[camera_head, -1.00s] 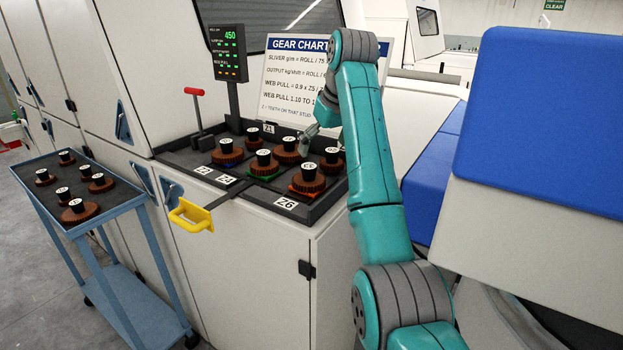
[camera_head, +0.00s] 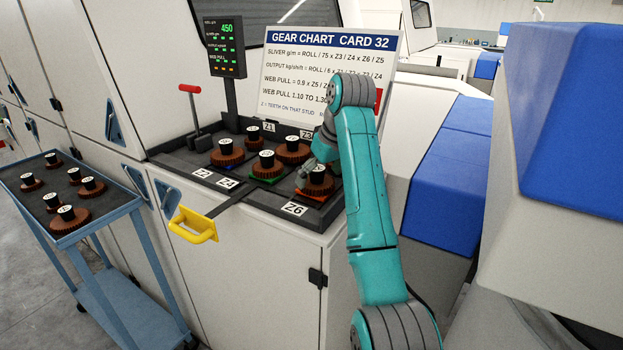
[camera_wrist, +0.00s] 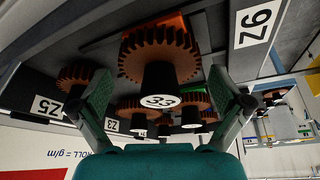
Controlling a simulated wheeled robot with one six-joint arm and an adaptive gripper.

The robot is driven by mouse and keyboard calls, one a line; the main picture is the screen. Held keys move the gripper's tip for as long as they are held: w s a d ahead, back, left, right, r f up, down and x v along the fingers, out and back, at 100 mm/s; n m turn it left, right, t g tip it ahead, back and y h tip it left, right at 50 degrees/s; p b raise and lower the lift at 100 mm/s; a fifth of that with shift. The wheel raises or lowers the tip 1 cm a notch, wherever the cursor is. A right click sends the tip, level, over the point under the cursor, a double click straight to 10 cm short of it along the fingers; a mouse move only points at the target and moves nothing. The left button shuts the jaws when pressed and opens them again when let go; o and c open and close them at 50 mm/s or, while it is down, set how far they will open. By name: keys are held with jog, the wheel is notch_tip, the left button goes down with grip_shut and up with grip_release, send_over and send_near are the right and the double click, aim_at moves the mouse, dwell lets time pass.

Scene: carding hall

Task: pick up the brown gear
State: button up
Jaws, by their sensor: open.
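Several brown gears with black hubs and white number caps stand in the black tray on the machine, so the pictures do not single one out. The nearest brown gear (camera_head: 317,188) sits over an orange base by the Z6 label. In the wrist view this toothed gear (camera_wrist: 160,50), its cap reading about 33, lies ahead between the two fingers. My gripper (camera_head: 309,167) is open and empty, over the tray at that gear. In the wrist view my gripper (camera_wrist: 165,90) has its fingers spread either side of the black hub, with gaps. My arm hides part of the tray's right side.
A blue trolley (camera_head: 103,218) at left carries more brown gears. A gear chart (camera_head: 285,75) stands behind the tray (camera_head: 268,207). A lever (camera_head: 193,108) and display (camera_head: 226,47) stand at its back left. A yellow handle (camera_head: 194,225) sticks out in front.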

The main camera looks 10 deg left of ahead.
jog(key=shift+w+f, duration=0.1)
jog(key=shift+f, duration=0.3)
jog(key=shift+a, duration=0.1)
jog(key=c, duration=1.1)
jog(key=shift+r, duration=0.1)
